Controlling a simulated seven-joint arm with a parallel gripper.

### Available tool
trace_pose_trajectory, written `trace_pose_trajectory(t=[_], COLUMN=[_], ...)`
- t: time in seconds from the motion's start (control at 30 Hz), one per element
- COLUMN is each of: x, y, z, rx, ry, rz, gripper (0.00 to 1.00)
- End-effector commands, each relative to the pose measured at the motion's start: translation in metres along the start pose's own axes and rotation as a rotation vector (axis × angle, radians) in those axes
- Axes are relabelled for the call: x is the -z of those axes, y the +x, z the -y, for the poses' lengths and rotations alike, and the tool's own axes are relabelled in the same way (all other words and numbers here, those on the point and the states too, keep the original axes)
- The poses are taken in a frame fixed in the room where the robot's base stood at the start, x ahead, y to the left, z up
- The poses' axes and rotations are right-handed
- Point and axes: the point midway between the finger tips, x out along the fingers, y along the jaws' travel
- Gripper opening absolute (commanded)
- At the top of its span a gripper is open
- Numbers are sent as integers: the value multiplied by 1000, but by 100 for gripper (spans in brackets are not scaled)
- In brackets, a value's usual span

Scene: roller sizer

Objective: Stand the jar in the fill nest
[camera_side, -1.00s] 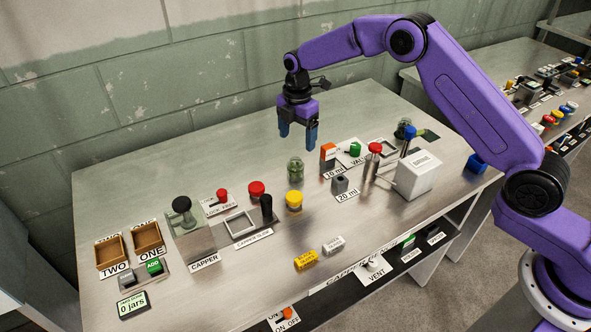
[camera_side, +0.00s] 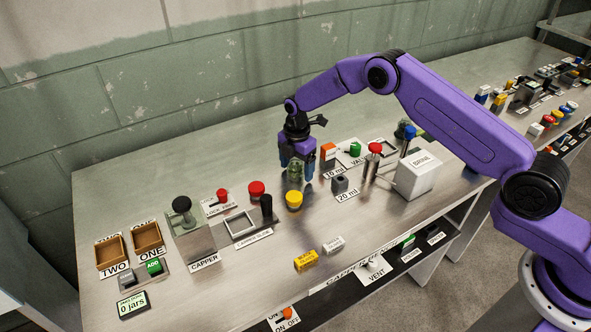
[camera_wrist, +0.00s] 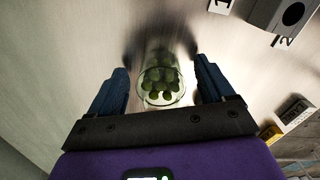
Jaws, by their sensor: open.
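The jar (camera_side: 294,174), clear glass with green olives inside, stands upright on the bench below my gripper (camera_side: 296,170). In the wrist view the jar (camera_wrist: 161,84) sits between the two blue fingers of my gripper (camera_wrist: 162,70). The fingers are open, with a gap showing on each side of the glass. A pale square frame (camera_side: 383,141) lies behind the red-topped post, partly hidden. Another square frame (camera_side: 240,225) lies on the capper slide. No label that I can read says which is the fill nest.
A grey block (camera_side: 340,184) marked 20 mL and an orange-topped block (camera_side: 328,150) stand close to the jar's right. The red-topped post (camera_side: 373,158) and white brine box (camera_side: 417,178) are further right. A yellow knob (camera_side: 294,200) is in front. Bench behind is clear.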

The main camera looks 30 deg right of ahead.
Motion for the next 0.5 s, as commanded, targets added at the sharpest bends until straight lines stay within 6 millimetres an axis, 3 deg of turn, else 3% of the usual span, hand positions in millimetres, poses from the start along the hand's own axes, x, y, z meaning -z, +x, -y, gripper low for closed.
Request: trace_pose_trajectory(t=[0.17, 0.23, 0.37, 0.4, 0.5], x=[0, 0, 0, 0, 0], y=[0, 0, 0, 0, 0], z=[0, 0, 0, 0, 0], rx=[-1, 0, 0, 0, 0], ry=[0, 0, 0, 0, 0], rz=[0, 0, 0, 0, 0], gripper=[82, 65, 23, 18, 18])
